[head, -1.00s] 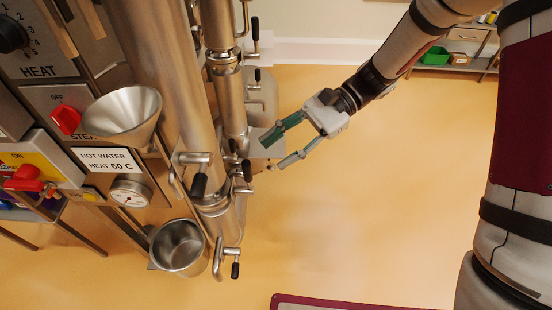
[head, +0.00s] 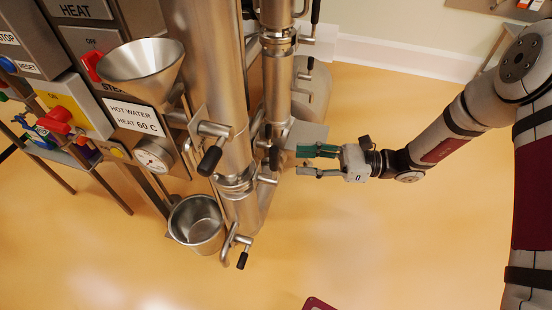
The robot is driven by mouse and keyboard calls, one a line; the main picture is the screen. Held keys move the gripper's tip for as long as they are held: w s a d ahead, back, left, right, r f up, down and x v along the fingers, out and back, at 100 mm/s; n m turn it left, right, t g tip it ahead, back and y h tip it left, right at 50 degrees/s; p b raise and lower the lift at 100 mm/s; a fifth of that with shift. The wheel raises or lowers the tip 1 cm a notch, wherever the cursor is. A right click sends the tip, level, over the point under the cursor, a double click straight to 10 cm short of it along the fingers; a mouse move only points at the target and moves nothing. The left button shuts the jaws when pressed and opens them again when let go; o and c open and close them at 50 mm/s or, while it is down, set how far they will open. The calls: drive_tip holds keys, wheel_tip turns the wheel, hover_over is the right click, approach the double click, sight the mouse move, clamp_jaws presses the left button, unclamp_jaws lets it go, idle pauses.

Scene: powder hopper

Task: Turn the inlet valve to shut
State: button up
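Several valves with black-gripped levers sit on the steel pipes; no label shows which is the inlet valve. One front lever (head: 210,158) hangs down at a slant from a short side pipe. A darker lever (head: 275,157) hangs between the pipes, just left of my gripper. A bottom lever (head: 242,260) hangs near the pipe's lower end. My gripper (head: 299,161) is open, its two fingers pointing left at the pipes, with nothing visible between them. It appears apart from the levers, though depth is hard to judge.
A steel funnel (head: 141,75), a gauge (head: 153,155) and a steel pot (head: 197,224) stand left of the pipes. A control panel with red knobs is farther left. The orange floor (head: 400,240) right of the pipes is clear.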

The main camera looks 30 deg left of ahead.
sight(274, 159)
drive_tip(key=b+x, duration=0.1)
drive_tip(key=x, duration=0.7)
clamp_jaws()
